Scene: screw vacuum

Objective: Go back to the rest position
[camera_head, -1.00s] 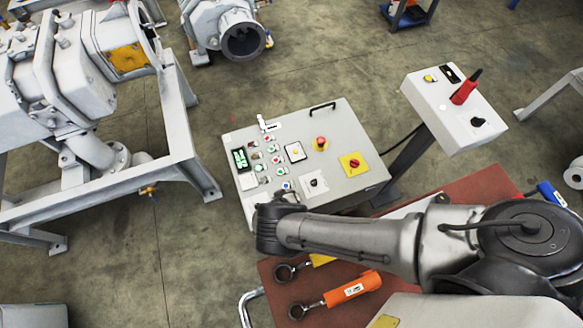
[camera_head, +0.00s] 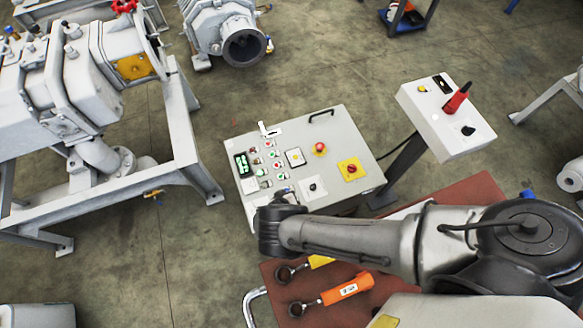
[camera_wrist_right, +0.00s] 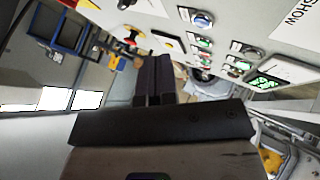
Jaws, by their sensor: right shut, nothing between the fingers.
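My right arm (camera_head: 355,242) comes in from the right in the head view, with its wrist just in front of the near edge of the grey control panel (camera_head: 330,137). The fingers are hidden there below the wrist. In the right wrist view my right gripper (camera_wrist_right: 152,78) is shut, with its dark fingers together and nothing between them. The panel face (camera_wrist_right: 225,22) lies above and to the right of the fingers, with lit buttons and a green display (camera_wrist_right: 263,83). I cannot tell whether the fingers touch the panel. My left gripper is in neither view.
A red-brown tabletop (camera_head: 465,192) with an orange-handled wrench (camera_head: 347,289) lies under and beside my right arm. A white box on a post (camera_head: 447,120) stands right of the panel. A large grey machine (camera_head: 60,95) stands left. Open floor (camera_head: 185,270) lies between.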

